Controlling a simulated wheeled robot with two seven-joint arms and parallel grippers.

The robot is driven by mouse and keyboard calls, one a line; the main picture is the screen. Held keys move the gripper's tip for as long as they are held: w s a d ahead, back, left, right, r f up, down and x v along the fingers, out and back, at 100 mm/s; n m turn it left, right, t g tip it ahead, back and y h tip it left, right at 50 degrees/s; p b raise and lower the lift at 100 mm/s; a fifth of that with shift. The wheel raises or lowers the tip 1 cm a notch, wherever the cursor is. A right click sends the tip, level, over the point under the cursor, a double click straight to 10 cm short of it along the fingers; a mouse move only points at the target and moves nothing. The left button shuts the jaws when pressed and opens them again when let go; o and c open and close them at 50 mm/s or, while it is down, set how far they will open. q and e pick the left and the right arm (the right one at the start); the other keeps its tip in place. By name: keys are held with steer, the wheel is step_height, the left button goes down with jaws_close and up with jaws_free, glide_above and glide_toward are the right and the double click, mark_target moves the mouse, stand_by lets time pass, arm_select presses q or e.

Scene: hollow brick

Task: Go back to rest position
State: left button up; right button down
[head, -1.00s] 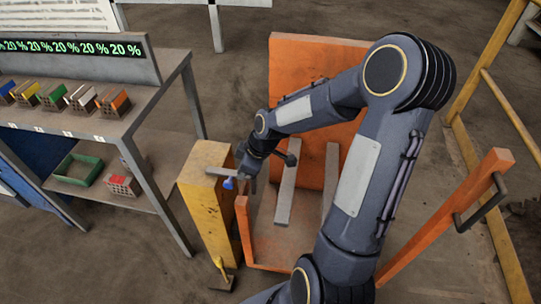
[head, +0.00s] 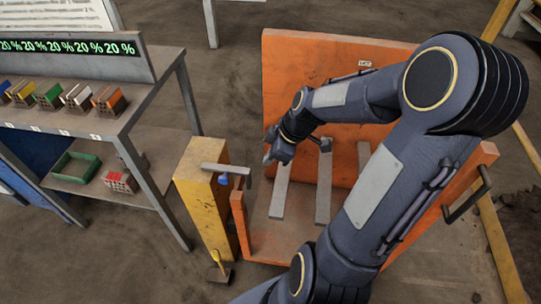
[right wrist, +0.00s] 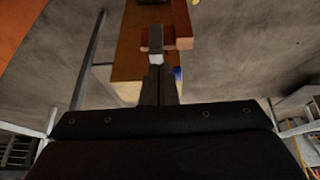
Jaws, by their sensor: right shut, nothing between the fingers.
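My right gripper (head: 272,158) is shut and empty. It hangs over the left part of the orange cart (head: 440,200), apart from the yellow post (head: 195,185) and the grey bar on the post's top. In the right wrist view its closed fingers (right wrist: 158,75) point toward the post (right wrist: 140,55), seen beyond them. The right arm reaches in from the lower right, bent at a raised elbow, and hides part of the cart. My left gripper is out of view.
A grey shelf (head: 160,95) at left carries several coloured bricks, with a green crate (head: 77,166) and a red-and-white brick (head: 120,181) below.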

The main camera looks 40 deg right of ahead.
stand_by(0.3)
steer(key=s+a+r+m+t+p, duration=0.1)
steer(key=s+a+r+m+p, duration=0.6)
steer(key=r, duration=0.9)
steer(key=s+a+m, duration=0.3)
steer(key=s+a, duration=0.2)
steer(key=s, duration=0.1)
steer(key=shift+s+a+y+p, duration=0.3)
steer(key=shift+s+a+p, duration=0.05)
steer(key=shift+a, duration=0.05)
steer(key=shift+s+d+t, duration=0.1)
steer(key=shift+t, duration=0.2)
